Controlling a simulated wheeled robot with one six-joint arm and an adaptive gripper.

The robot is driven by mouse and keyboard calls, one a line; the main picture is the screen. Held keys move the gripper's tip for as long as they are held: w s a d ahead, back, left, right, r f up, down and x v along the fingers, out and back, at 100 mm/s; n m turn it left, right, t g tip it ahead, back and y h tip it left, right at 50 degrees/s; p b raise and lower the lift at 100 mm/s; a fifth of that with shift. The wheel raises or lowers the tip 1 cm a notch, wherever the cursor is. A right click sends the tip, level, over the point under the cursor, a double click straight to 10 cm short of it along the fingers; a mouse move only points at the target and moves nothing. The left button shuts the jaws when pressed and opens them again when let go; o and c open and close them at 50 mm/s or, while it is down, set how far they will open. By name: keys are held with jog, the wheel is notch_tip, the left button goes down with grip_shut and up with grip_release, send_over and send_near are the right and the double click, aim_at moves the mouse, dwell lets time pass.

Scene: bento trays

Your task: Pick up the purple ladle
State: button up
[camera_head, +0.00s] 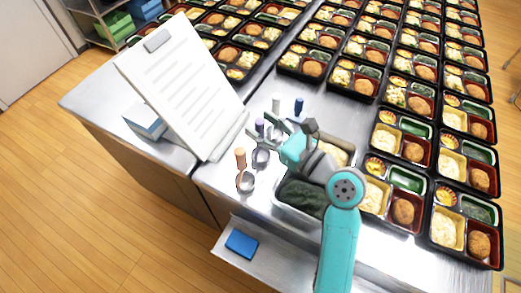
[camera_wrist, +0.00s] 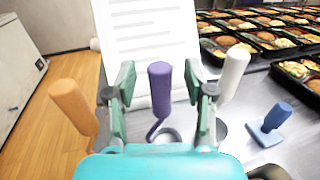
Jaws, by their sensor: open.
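The purple ladle stands with its handle (camera_wrist: 160,88) upright; the handle also shows in the head view (camera_head: 259,125), with a metal bowl below it. My gripper (camera_wrist: 158,86) is open, with one green finger on each side of the purple handle in the wrist view. Gaps show between the handle and both fingers. I cannot tell how far in depth the fingers are from it. In the head view my gripper (camera_head: 268,131) is just beside the handle. The lower part of the ladle is partly hidden by my gripper in the wrist view.
An orange-handled ladle (camera_wrist: 74,108) stands left and a white-handled one (camera_wrist: 234,72) right, both close to my fingers. A blue tool (camera_wrist: 270,122) stands farther right. A clipboard (camera_head: 185,85) leans behind. A container of dark green food (camera_head: 301,197) and many bento trays (camera_head: 405,150) fill the right.

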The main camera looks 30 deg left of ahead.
jog(key=shift+w+a, duration=0.2)
jog(key=shift+a, duration=0.45)
grip_shut()
